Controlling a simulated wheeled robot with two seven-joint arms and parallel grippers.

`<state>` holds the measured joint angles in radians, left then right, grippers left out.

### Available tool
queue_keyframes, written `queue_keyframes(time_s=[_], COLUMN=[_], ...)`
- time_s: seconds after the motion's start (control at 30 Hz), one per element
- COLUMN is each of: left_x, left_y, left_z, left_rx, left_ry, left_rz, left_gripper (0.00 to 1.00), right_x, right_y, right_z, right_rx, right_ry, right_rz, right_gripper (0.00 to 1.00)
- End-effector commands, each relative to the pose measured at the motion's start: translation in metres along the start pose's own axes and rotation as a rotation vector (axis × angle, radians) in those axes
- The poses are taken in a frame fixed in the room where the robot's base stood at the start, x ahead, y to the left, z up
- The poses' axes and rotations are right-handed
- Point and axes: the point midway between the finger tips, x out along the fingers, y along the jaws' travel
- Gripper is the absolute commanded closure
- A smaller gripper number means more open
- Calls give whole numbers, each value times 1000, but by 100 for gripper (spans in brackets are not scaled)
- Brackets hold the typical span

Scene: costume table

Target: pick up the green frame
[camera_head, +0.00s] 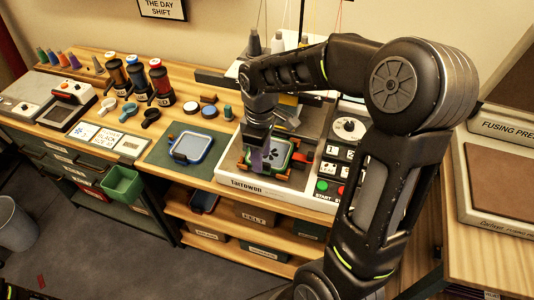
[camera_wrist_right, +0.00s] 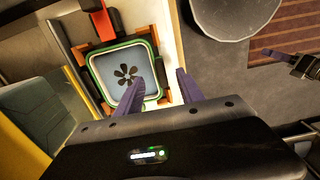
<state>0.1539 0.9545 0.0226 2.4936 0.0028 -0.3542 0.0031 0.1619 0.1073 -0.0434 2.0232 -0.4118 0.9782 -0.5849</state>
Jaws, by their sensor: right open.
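The green frame (camera_head: 285,146) sits on the bed of the white Tarrowen machine (camera_head: 270,194). It holds pale blue-grey cloth with a dark flower. In the right wrist view the green frame (camera_wrist_right: 118,45) lies inside an orange-brown surround, with a red part at its upper edge. My right gripper (camera_head: 259,160) is just above the frame's near left part and partly hides it. In the wrist view its purple fingers (camera_wrist_right: 160,77) are apart and empty, one over the cloth and one beyond the rim. Contact cannot be told.
A blue frame (camera_head: 207,149) lies on a dark green mat (camera_head: 158,155) left of the machine. Thread spools (camera_head: 160,80) stand further left. A control panel with buttons (camera_head: 322,186) is right of the frame. A green bin (camera_head: 122,184) hangs at the table's front.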

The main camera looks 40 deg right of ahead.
Motion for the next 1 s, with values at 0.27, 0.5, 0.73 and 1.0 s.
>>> queue_keyframes(time_s=[0.27,0.5,0.73,1.0], left_x=[-5,-4,-4,-4], left_y=[1,1,1,1], left_z=[1,1,1,1], left_rx=[-1,-1,-1,-1], left_ry=[-1,-2,-2,-1], left_rz=[-2,-2,-2,-2], left_gripper=[64,64,64,64], right_x=[28,28,28,28], right_y=[0,0,0,0], right_z=[0,-1,-1,-1], right_rx=[0,0,0,0], right_ry=[0,1,1,1], right_rz=[-1,0,0,0], right_gripper=[55,55,55,70])
